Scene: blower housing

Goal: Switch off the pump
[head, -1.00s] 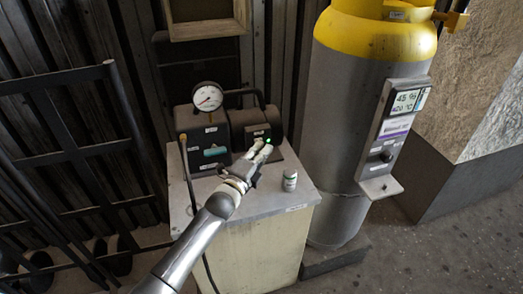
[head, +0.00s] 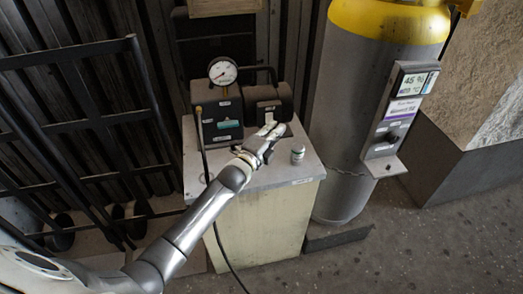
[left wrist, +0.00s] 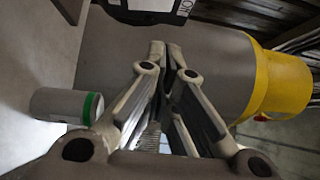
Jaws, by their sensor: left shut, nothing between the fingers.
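The pump (head: 233,106) is a black unit with a round white dial gauge (head: 222,70) and a handle, standing on a pale cabinet (head: 262,215). My left gripper (head: 272,129) is shut and empty, at the front of the pump's right-hand block (head: 268,101). I cannot tell whether its tips touch the pump; they cover part of its front, and no switch shows clearly. In the left wrist view the closed fingers (left wrist: 167,48) point toward the dark pump edge (left wrist: 135,15), which carries white labels. No green light shows on the pump now. My right gripper is in neither view.
A small whitish can (head: 298,154) stands on the cabinet top right of my gripper; it also shows in the left wrist view (left wrist: 62,105). A grey and yellow tank (head: 362,110) with a display panel (head: 412,84) stands right. A black rack (head: 70,110) stands left.

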